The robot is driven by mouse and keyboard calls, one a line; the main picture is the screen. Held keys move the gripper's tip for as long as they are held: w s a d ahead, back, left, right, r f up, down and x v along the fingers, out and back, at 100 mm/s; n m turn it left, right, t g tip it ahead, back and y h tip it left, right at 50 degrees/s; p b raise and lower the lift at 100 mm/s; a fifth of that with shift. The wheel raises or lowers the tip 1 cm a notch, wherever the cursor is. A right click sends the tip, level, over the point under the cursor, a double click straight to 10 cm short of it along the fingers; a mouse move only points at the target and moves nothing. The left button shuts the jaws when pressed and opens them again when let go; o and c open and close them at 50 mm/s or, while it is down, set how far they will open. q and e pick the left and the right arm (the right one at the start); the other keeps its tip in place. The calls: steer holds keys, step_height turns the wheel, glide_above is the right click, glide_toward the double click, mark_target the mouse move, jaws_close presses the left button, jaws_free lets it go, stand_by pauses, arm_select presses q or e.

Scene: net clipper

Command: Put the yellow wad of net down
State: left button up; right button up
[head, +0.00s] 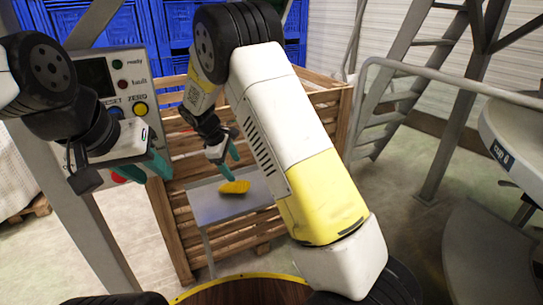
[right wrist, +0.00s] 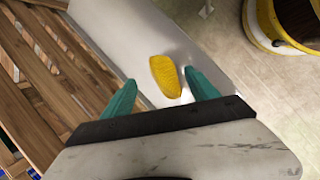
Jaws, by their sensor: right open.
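The yellow wad of net (head: 234,187) lies on a grey metal surface (head: 215,208) in front of the wooden crate. My right gripper (head: 231,165) is just above the wad, with its green fingertips apart. In the right wrist view the wad (right wrist: 166,76) shows ahead of and between the two green fingers (right wrist: 160,95), apart from both. Nothing is held between them. My left gripper (head: 148,172) is at the left, in front of the control panel, with its green fingers seen spread and nothing between them.
A slatted wooden crate (head: 335,105) stands behind the metal surface. A control panel (head: 112,80) with buttons is at the left, and blue crates (head: 110,25) are behind. Metal stairs (head: 395,95) and a round machine (head: 515,135) are at the right. A yellow-rimmed round container (head: 240,276) is at the front.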

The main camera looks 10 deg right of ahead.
steer(key=s+d+r+m+y, duration=0.4)
steer(key=s+d+r+m, duration=0.45)
steer(key=s+r, duration=0.6)
steer(key=s+d+r+m+t+y, duration=0.1)
steer(key=s+d+r+m, duration=0.1)
steer(key=s, duration=0.6)
steer(key=s+d+r+m+t+y, duration=0.1)
steer(key=s+d+r+m+t, duration=0.1)
steer(key=s, duration=0.7)
step_height(320, 180, up, 3)
steer(key=shift+s+d+f+m+t, duration=0.25)
steer(key=shift+d+m, duration=0.4)
steer(key=shift+d, duration=0.4)
steer(key=shift+r, duration=0.1)
